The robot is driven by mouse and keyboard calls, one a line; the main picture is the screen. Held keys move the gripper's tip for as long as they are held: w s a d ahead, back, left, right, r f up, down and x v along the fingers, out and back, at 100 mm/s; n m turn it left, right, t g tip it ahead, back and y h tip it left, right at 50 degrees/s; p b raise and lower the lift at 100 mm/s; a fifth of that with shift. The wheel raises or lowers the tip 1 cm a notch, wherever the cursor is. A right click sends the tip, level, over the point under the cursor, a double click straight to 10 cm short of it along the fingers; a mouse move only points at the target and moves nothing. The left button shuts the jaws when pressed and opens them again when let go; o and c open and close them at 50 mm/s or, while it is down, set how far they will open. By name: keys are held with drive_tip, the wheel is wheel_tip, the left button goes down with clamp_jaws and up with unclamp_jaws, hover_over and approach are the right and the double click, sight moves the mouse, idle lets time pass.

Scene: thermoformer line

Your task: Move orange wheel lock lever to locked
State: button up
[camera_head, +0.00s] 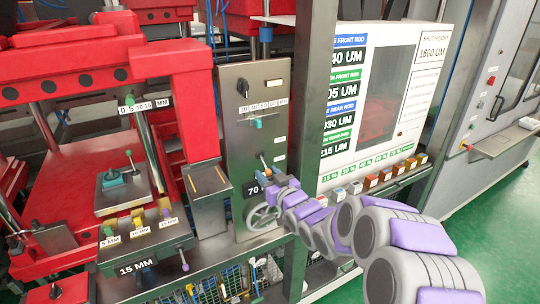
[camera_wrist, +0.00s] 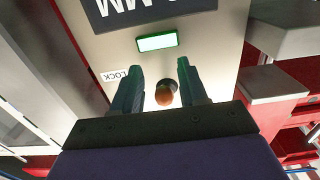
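The orange knob (camera_wrist: 163,95) of the wheel lock lever shows in the wrist view, seen end-on against the metal panel. My gripper (camera_wrist: 160,85) is open, with one finger on each side of the knob and visible gaps between. A white LOCK label (camera_wrist: 115,75) sits on the panel to the left of the knob in that view. A lit green indicator (camera_wrist: 157,42) lies above the knob there. In the head view my gripper (camera_head: 270,182) is at the lower part of the grey panel (camera_head: 250,130), just above the spoked handwheel (camera_head: 264,216).
A red machine (camera_head: 90,60) stands to the left. A white display board (camera_head: 370,90) and a row of coloured buttons (camera_head: 375,180) are to the right.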

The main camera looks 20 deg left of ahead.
drive_tip(key=shift+o, duration=1.1)
drive_tip(key=shift+s+r, duration=0.15)
drive_tip(key=v, duration=0.7)
drive_tip(key=shift+b, duration=0.35)
drive_tip(key=shift+d, duration=0.1)
